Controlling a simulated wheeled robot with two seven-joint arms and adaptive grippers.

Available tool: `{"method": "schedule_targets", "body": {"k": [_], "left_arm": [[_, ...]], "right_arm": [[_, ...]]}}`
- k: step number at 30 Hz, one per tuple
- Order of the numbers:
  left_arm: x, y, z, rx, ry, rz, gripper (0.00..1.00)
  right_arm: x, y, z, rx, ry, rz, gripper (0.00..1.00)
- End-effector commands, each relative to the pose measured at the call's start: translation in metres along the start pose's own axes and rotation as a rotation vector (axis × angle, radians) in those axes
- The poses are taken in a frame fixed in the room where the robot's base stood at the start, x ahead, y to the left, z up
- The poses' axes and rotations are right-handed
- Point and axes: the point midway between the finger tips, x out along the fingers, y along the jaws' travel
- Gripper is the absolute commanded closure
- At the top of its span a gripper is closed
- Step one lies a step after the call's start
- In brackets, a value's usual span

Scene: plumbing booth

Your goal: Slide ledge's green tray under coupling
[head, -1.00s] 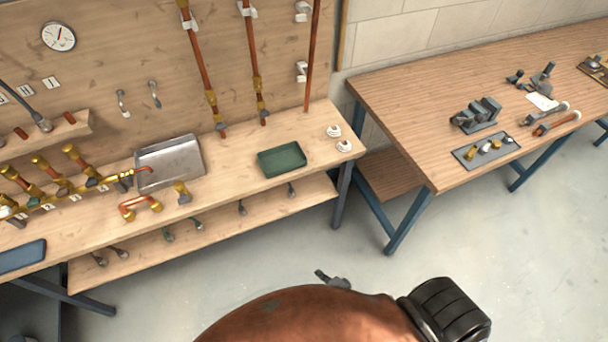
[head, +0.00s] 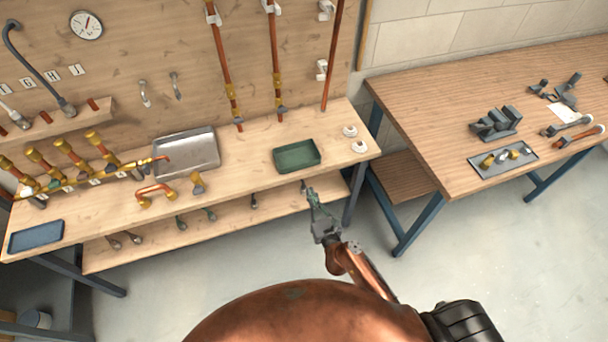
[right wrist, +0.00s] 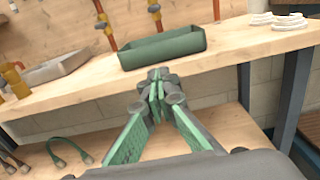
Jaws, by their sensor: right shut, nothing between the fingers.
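The green tray (head: 297,156) sits empty on the wooden ledge (head: 235,178), near its right end. It also shows in the right wrist view (right wrist: 162,47), just beyond my fingertips. Two vertical copper pipes with brass couplings (head: 231,91) (head: 280,98) come down the back board behind the ledge, left of the tray. Which coupling the task means I cannot tell. My right gripper (head: 311,192) is shut and empty, in front of the ledge's front edge and apart from the tray. In the right wrist view its fingertips (right wrist: 157,85) meet. My left gripper is not in view.
A grey metal tray (head: 187,153) and a copper elbow piece (head: 155,191) lie left of the green tray. White rings (head: 354,138) lie to its right. A lower shelf (head: 230,220) runs below. A second workbench (head: 450,110) stands at right.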

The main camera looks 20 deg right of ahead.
Motion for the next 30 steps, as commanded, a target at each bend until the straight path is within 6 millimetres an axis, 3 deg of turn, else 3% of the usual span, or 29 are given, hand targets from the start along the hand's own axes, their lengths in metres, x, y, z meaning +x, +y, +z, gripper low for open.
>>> {"method": "schedule_targets", "body": {"k": [6, 13, 18, 30], "left_arm": [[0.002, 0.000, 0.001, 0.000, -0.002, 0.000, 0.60], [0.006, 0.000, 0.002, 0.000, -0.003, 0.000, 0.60], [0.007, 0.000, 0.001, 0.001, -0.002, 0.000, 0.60], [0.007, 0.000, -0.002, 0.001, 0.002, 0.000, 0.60]], "right_arm": [[0.047, -0.001, 0.000, -0.002, -0.002, -0.001, 1.00], [0.081, -0.001, -0.001, -0.003, 0.000, -0.001, 1.00], [0.091, 0.000, -0.001, -0.003, 0.001, -0.001, 1.00], [0.093, -0.003, 0.000, -0.003, 0.001, -0.005, 1.00]]}}
